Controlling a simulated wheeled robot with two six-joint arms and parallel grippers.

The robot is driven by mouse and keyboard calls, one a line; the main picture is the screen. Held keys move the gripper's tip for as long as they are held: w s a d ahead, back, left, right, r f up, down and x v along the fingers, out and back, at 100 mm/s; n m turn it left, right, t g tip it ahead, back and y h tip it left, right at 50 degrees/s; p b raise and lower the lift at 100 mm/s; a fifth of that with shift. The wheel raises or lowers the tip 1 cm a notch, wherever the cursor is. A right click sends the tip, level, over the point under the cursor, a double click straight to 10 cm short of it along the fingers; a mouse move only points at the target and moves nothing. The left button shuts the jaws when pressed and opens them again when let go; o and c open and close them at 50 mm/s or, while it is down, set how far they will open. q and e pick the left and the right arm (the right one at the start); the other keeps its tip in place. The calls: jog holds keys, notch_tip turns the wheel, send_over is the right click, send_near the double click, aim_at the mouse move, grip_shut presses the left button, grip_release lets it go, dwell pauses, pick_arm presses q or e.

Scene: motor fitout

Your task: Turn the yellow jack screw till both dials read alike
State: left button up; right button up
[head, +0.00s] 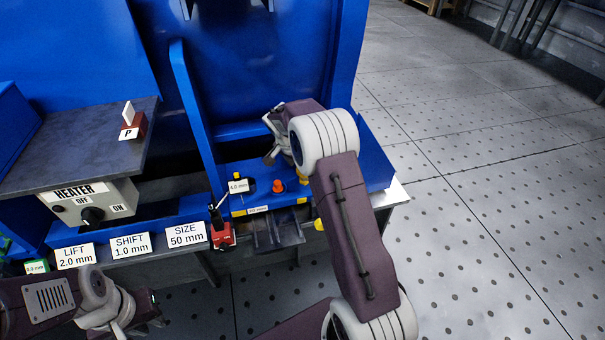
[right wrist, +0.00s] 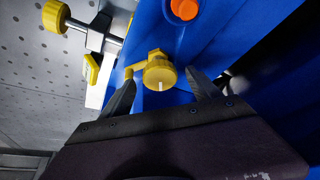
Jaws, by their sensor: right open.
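In the right wrist view a round yellow screw head (right wrist: 160,74) with a white mark and a side arm sits between the fingers of my right gripper (right wrist: 160,92). The fingers are open, one to each side, and I see no clear contact. A second yellow knob (right wrist: 55,15) on a metal shaft is at upper left; I cannot tell which is the jack screw. In the head view a yellow part (head: 303,178) shows beside my right arm, which hides much of that area. My left gripper (head: 150,303) is low at left, its jaws unclear. No dial face is readable.
An orange cap (head: 278,186) stands on the blue base near a 6.0 mm tag (head: 238,186). A red block (head: 222,236) stands left of it. Cards reading LIFT, SHIFT and SIZE (head: 186,235) line the front. A heater box (head: 95,204) hangs under the grey shelf. Floor at right is clear.

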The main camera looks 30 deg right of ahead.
jog(key=shift+w+d+f, duration=0.1)
jog(key=shift+d+f, duration=0.1)
jog(key=shift+f, duration=0.4)
pick_arm(q)
jog(key=shift+f, duration=0.35)
pick_arm(e)
jog(key=c, duration=1.4)
pick_arm(q)
jog(key=shift+r, duration=0.15)
pick_arm(e)
jog(key=shift+r, duration=0.1)
